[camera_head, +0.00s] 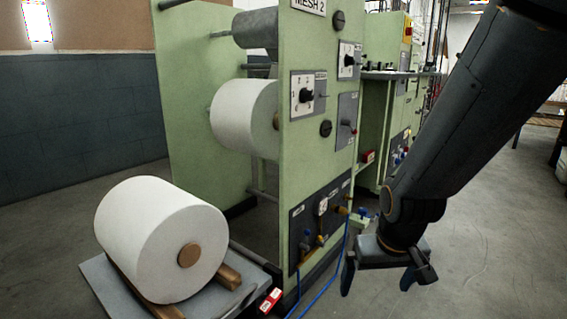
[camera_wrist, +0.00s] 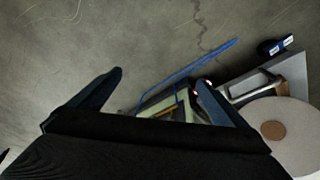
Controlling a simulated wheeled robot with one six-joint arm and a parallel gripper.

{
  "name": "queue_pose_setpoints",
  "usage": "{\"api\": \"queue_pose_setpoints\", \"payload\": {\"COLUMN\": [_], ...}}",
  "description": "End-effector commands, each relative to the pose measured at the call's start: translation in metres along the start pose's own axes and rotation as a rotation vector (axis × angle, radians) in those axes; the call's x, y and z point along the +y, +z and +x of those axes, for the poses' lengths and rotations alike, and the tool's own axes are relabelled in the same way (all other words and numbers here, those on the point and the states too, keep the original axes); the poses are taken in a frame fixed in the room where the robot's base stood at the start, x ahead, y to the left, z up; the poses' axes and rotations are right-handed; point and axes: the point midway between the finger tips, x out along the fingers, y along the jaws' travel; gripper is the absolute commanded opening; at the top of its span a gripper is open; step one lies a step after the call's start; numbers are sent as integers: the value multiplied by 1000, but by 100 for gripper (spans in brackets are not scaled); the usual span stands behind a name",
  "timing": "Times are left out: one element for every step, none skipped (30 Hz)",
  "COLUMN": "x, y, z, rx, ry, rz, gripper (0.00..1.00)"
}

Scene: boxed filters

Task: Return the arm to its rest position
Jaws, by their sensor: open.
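My arm (camera_head: 480,110) comes in from the upper right of the head view and slopes down to the left. My gripper (camera_head: 377,283) hangs at its end, fingers pointing down, to the right of the green machine's front panel. The fingers are apart with nothing between them. In the wrist view, my gripper (camera_wrist: 160,88) shows two dark, spread fingers with grey floor beyond them. Part of the machine and a blue hose show behind the right finger.
A green machine (camera_head: 220,130) with knobs, gauges and a white roll (camera_head: 245,115) stands at centre. A large white roll (camera_head: 160,240) lies on wooden bars over a grey plate (camera_head: 97,272). Blue hoses (camera_head: 325,285) run along the floor. Open floor (camera_head: 480,250) lies to the right.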

Motion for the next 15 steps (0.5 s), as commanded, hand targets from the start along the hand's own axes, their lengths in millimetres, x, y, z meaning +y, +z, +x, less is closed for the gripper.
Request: {"api": "queue_pose_setpoints", "payload": {"x": [-2,-3,-4,-8,-16,-25,-32,-38,-47,-54,-60,-70,-78,-85,-96], "y": [10,16,24,30,28,29,30,31,32,34,36,38,41,44,48], "z": [-7,-10,-14,-17,-19,-22,-24,-27,-31,-34,-37,-41,-45,-49,-54], "rx": [-14,-26,-39,-50,-50,-53,-57,-60,-64,-68,-71,-77,-80,-86,-91], "ry": [-4,-7,-11,-15,-22,-30,-36,-41,-49,-56,-62,-71,-79,-86,-97], "rz": [14,25,37,39,19,2,-10,-23,-41,-54,-68,-86,-102,-119,-143], "gripper": [97,97,97,97,97,97,97,97,97,97,97,97,97,97,97]}}
